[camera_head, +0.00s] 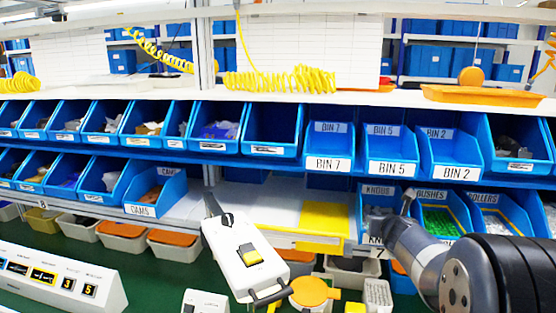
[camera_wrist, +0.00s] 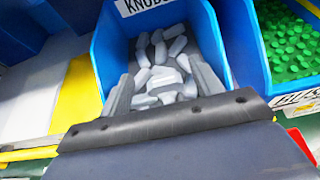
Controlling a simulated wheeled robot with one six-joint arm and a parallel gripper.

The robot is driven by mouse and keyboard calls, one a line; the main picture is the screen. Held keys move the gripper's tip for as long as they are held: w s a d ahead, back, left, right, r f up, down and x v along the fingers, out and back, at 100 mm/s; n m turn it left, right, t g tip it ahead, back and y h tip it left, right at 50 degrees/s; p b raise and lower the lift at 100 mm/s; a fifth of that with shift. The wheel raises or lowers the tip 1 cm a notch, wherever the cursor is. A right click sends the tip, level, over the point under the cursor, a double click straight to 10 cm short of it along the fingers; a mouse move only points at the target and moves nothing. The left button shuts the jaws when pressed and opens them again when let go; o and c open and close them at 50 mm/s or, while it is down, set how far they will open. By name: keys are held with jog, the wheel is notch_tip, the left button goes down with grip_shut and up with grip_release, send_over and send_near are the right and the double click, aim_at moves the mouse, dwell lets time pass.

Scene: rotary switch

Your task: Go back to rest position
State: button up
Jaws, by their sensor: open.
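My gripper (camera_head: 408,201) is at the front of the blue KNOBS bin (camera_head: 366,192), at the right of the head view. In the wrist view my gripper (camera_wrist: 163,82) is open, its two grey fingers spread over the bin's mouth. Several loose pale grey knobs (camera_wrist: 160,50) lie in the bin, beyond and between the fingers. No knob is clearly held; the fingertips' exact depth in the bin is hard to tell.
The BUSHES bin (camera_wrist: 262,70), holding green parts, is right beside the KNOBS bin. A yellow panel (camera_head: 340,222) lies to its left. Blue bins line the shelf above. A white control panel (camera_head: 55,280) and an orange round thing (camera_head: 310,292) stand lower down.

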jog(key=shift+f, duration=0.1)
dwell(0.3)
jog(key=shift+r+p, duration=0.7)
jog(key=shift+p, duration=0.05)
jog(key=p+v, duration=0.3)
jog(key=v, duration=0.9)
jog(key=b+x, duration=0.1)
jog(key=x, duration=0.3)
jog(key=f+b+x, duration=0.1)
jog(key=b+x, duration=0.1)
jog(key=x, duration=0.2)
jog(key=b+x, duration=0.1)
jog(key=x, duration=0.3)
jog(key=shift+w+f+b, duration=0.1)
jog(key=shift+f+b, duration=0.2)
jog(key=shift+f, duration=0.05)
notch_tip(320, 180, up, 4)
jog(key=p, duration=0.4)
jog(key=shift+r, duration=0.25)
jog(key=s+a, duration=0.1)
jog(key=s, duration=0.8)
jog(key=s+a, duration=0.2)
jog(key=s, duration=0.7)
jog(key=shift+a+r, duration=0.2)
jog(key=shift+a, duration=0.1)
jog(key=shift+f, duration=0.1)
